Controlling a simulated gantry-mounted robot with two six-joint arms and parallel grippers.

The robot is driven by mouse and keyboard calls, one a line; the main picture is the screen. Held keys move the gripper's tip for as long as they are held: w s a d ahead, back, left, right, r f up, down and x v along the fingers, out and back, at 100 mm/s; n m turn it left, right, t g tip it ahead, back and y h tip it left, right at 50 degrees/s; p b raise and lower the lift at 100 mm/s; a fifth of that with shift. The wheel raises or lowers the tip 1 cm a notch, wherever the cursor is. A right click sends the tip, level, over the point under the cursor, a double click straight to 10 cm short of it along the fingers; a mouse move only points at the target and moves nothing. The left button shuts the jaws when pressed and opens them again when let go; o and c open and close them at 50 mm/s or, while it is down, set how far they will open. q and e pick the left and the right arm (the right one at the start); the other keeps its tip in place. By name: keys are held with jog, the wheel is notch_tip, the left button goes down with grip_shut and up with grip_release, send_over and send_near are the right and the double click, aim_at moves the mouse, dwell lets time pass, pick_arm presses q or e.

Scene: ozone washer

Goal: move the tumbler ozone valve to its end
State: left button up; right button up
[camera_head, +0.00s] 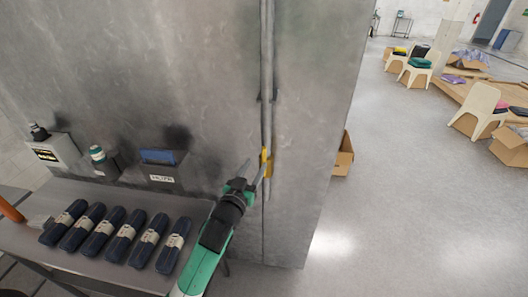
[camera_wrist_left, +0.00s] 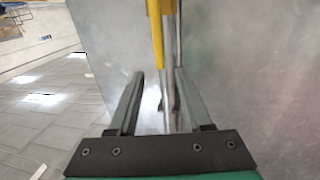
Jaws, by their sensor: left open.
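The tumbler ozone valve shows as a yellow handle (camera_head: 266,161) on a vertical metal pipe (camera_head: 267,60) along the large grey metal cabinet. In the left wrist view the yellow handle (camera_wrist_left: 157,35) stands upright at the top centre, just beyond the fingertips. My left gripper (camera_head: 257,169) is open beside the handle, low on the pipe. In the left wrist view the fingers of my left gripper (camera_wrist_left: 158,76) are spread, with the pipe visible in the gap. Whether a finger touches the handle I cannot tell. My right gripper is not in view.
A metal table (camera_head: 95,260) with several dark wrapped bundles stands at the left. A blue-topped box (camera_head: 160,160) and a green-and-white knob (camera_head: 98,154) are on the cabinet's face. A cardboard box (camera_head: 344,157) sits behind the cabinet.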

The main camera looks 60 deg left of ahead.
aim_at(263, 152)
pick_arm(q)
jog(key=x, duration=0.8)
jog(key=shift+w+a, duration=0.2)
jog(key=shift+w, duration=0.05)
jog(key=shift+c, duration=0.2)
grip_shut()
dwell(0.8)
